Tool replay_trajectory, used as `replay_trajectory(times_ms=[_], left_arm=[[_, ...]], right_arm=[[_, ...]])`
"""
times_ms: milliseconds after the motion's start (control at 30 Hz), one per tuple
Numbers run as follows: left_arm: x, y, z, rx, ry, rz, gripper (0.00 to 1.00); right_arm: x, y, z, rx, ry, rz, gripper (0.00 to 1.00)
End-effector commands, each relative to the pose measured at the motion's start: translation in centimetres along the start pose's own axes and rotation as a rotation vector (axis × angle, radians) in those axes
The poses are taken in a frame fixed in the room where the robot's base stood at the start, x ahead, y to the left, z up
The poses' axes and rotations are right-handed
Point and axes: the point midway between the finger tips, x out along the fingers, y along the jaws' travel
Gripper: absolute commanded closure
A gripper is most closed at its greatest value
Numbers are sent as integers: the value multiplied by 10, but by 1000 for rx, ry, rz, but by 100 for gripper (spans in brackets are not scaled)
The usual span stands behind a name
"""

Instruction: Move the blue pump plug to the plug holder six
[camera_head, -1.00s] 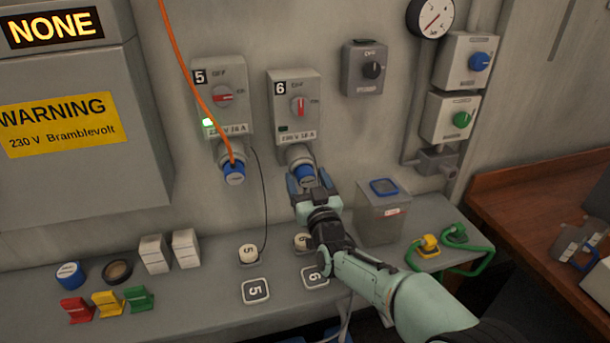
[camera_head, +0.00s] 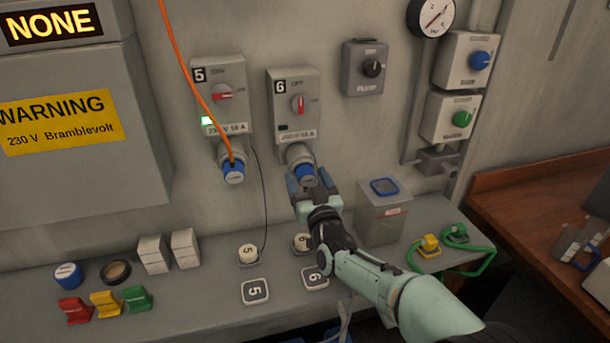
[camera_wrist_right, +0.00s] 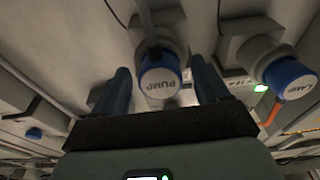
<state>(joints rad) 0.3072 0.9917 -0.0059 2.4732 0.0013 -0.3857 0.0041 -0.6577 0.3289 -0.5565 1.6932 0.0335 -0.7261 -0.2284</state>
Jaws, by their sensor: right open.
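The blue pump plug (camera_head: 304,173) sits in the socket under switch box 6 (camera_head: 294,105). In the right wrist view the plug (camera_wrist_right: 160,78) reads PUMP on its face. My right gripper (camera_head: 309,182) is open just below it. In the wrist view its two fingers (camera_wrist_right: 163,92) stand on either side of the plug, with visible gaps. On the shelf below are a white round piece marked 6 (camera_head: 301,242), partly hidden by my gripper, and a square plate marked 6 (camera_head: 314,277). My left gripper is not in view.
A blue plug (camera_head: 233,173) with an orange cable sits in socket 5; it reads LAMP in the wrist view (camera_wrist_right: 290,78). A grey box with a blue-framed lid (camera_head: 383,215) stands right of my gripper. Green cables (camera_head: 456,262) lie at the shelf's right end.

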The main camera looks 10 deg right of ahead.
Motion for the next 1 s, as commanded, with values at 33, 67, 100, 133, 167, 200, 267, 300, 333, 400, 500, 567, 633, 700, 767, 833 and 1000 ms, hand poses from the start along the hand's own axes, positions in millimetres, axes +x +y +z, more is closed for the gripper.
replay_trajectory(times_ms=[33, 67, 100, 133, 167, 200, 267, 300, 333, 400, 500, 567, 633, 700, 767, 833, 1000], left_arm=[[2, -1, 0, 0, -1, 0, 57], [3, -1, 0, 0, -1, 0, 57], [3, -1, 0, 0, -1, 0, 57], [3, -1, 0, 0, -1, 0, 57], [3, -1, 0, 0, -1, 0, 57], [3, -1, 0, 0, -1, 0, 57], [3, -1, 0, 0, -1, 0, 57], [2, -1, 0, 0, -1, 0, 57], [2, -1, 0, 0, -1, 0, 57], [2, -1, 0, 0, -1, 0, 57], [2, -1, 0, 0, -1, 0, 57], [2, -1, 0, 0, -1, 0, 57], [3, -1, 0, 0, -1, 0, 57], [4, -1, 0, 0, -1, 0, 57], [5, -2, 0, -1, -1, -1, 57], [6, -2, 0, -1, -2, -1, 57], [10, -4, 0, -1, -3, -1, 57]], right_arm=[[0, 0, 1, 1, 0, 1, 26], [0, 0, 1, 1, 0, 1, 26], [0, 0, 1, 1, -1, 0, 26], [0, 0, 1, 1, -1, 0, 26], [0, 0, 1, 1, -1, 0, 26], [0, 0, 0, 1, -1, 0, 26], [0, 0, 0, 1, -1, 0, 26], [0, 0, 0, 1, 0, 0, 26], [0, 0, 0, 1, 0, 0, 29], [0, 0, 0, 1, 0, 0, 52], [0, 0, 0, 1, 0, 0, 84], [0, 0, 0, 1, 0, 0, 100], [0, 0, 0, 1, 1, 0, 100], [-2, 0, 0, 2, 1, 0, 100], [-4, 0, 0, 3, 1, 0, 100], [-7, 0, 0, 3, 2, 0, 100], [-13, -1, 0, 3, 2, 0, 100]])
